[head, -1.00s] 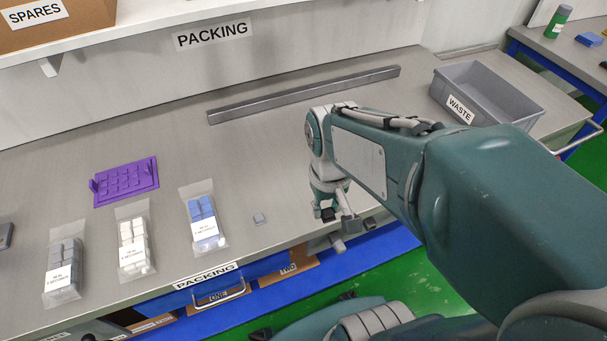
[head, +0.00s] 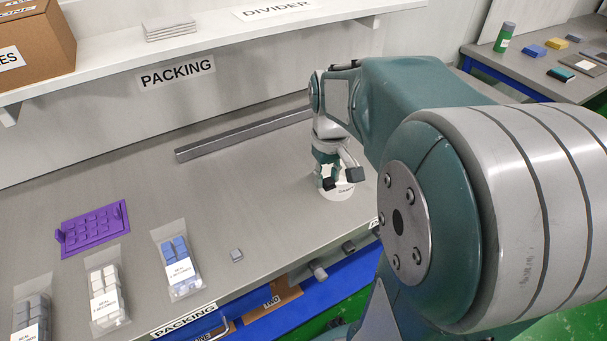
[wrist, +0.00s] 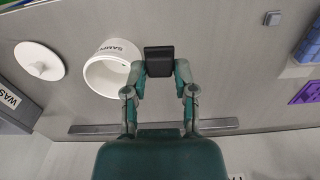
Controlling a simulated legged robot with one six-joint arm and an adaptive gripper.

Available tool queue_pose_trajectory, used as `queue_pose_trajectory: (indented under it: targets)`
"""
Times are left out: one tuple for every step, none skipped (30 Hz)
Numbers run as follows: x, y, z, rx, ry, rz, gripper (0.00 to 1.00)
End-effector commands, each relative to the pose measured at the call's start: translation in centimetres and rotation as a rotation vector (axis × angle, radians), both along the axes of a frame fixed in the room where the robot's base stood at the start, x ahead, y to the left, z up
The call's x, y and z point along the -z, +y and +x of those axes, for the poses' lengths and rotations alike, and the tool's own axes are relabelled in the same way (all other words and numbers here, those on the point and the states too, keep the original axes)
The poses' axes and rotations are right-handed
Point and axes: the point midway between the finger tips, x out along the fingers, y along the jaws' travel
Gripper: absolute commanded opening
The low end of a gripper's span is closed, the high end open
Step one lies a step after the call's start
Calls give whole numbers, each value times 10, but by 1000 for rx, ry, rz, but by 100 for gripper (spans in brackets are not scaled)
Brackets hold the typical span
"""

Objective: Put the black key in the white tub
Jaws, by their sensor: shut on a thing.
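My gripper (wrist: 159,75) is shut on the black key (wrist: 159,61), a dark square block held between its fingertips in the wrist view. The white tub (wrist: 90,80) is open, round and lettered on its side. I cannot tell whether the key is over the opening.
A white round lid (wrist: 40,61) and the grey waste bin (wrist: 14,108) lie left of the tub in the wrist view. A grey bar (head: 240,135), a purple tray (head: 92,228), bagged keys (head: 178,265) and a small grey key (head: 236,255) are on the bench.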

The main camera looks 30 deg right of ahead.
Motion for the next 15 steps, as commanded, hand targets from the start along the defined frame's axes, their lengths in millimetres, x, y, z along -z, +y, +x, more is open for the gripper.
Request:
queue_pose_trajectory:
  targets:
    - [0,-7,6,3,0,0,18]
    - [0,-11,9,3,1,0,18]
    - [1,-17,14,2,1,0,18]
    - [2,-20,17,2,2,1,18]
    - [2,-24,20,3,1,0,18]
    - [3,-29,25,3,2,1,18]
    - [4,-33,28,2,1,0,18]
    - [5,-37,31,2,1,0,18]
    - [6,-42,35,2,1,1,18]
    - [7,-46,39,2,1,1,18]
    - [9,-50,42,2,2,1,18]
    - [11,-55,46,2,1,1,18]
    - [12,-59,49,2,2,1,18]
    - [13,-62,52,2,1,0,18]
    - [16,-67,56,2,2,1,18]
